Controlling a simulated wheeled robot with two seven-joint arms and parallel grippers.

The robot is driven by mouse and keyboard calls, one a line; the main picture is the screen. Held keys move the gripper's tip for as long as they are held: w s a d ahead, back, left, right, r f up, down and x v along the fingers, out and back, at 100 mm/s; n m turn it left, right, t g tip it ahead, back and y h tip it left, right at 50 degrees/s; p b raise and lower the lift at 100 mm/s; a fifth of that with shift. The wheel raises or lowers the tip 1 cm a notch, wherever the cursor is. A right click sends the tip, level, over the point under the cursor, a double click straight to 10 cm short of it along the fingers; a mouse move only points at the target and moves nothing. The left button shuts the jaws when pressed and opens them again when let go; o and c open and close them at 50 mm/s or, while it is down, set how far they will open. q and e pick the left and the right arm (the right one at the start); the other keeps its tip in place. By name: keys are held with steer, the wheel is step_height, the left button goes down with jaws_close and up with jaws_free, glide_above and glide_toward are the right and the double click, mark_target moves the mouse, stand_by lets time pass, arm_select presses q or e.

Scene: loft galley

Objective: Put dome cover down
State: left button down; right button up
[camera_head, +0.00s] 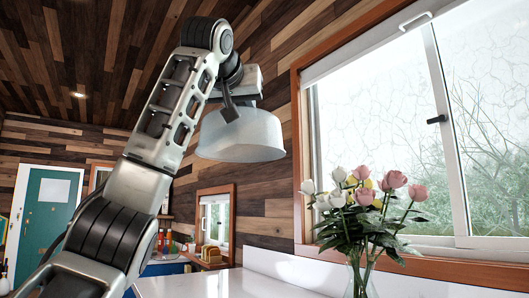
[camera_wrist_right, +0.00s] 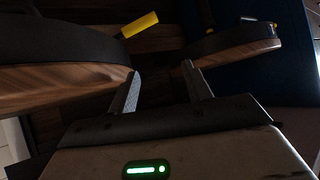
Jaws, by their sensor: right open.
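The dome cover (camera_head: 240,138) is a grey-white, round, smooth shell in the head view, held up in the air with its open rim facing down. My left gripper (camera_head: 230,108) is above it, with a dark finger against the top of the dome. It appears shut on the cover's top; the grip itself is partly hidden. My right gripper (camera_wrist_right: 163,84) shows only in the right wrist view, with its two fingers apart and nothing between them.
A white counter (camera_head: 225,284) lies below the cover. A glass vase of roses (camera_head: 362,280) stands at the right by the window. In the dark right wrist view, wood-edged rounded pieces (camera_wrist_right: 60,88) and a yellow piece (camera_wrist_right: 140,24) are near the right fingers.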

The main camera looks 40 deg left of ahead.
arm_select(q)
steer(key=s+a+r+n+g+y, duration=0.3)
steer(key=s+a+r+n+y, duration=0.1)
steer(key=a, duration=0.5)
steer(key=shift+s+r+n+g+y, duration=0.4)
steer(key=shift+s+r+y, duration=0.5)
steer(key=shift+r, duration=0.7)
steer(key=shift+s+a, duration=0.1)
steer(key=shift+a, duration=0.05)
